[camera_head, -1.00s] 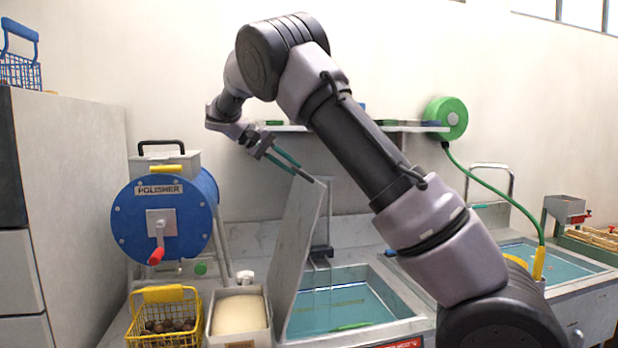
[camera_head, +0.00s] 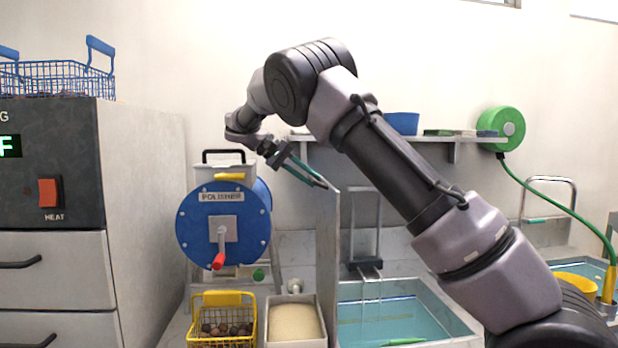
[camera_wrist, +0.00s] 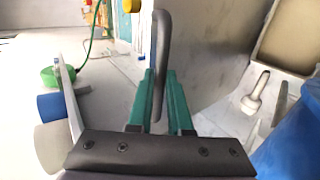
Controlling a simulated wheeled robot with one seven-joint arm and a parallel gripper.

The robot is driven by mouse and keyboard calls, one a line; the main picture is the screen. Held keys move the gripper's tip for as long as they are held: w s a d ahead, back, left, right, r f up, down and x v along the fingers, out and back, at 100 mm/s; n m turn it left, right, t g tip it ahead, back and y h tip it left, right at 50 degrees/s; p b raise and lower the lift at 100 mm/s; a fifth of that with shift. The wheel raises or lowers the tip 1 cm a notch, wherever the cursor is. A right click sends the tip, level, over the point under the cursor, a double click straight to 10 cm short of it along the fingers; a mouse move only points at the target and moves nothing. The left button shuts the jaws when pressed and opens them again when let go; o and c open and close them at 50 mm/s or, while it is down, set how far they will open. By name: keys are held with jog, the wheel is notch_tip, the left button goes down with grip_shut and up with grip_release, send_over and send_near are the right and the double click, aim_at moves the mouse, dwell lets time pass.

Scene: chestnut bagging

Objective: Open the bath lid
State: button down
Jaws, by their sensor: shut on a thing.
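The bath lid (camera_head: 328,262) is a grey panel standing nearly upright at the left side of the bath (camera_head: 400,318), seen almost edge-on in the head view. The bath is uncovered and shows blue-green water. My gripper (camera_head: 321,184) is at the lid's upper edge. In the wrist view its teal fingers (camera_wrist: 158,100) are shut on the lid's grey bar handle (camera_wrist: 162,45), which runs between them. The handle is too small to make out in the head view.
The blue polisher (camera_head: 222,225) stands left of the lid. A yellow basket of chestnuts (camera_head: 222,338) and a tray with a cream filling (camera_head: 295,343) sit in front of it. A shelf (camera_head: 460,140) and a green hose reel (camera_head: 502,128) are on the wall behind.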

jog(key=c, duration=0.8)
grip_release()
jog(key=shift+f, duration=0.35)
jog(key=shift+c, duration=0.2)
jog(key=shift+r, duration=0.15)
jog(key=shift+a+r, duration=0.25)
jog(key=shift+a, duration=0.05)
jog(key=v, duration=1)
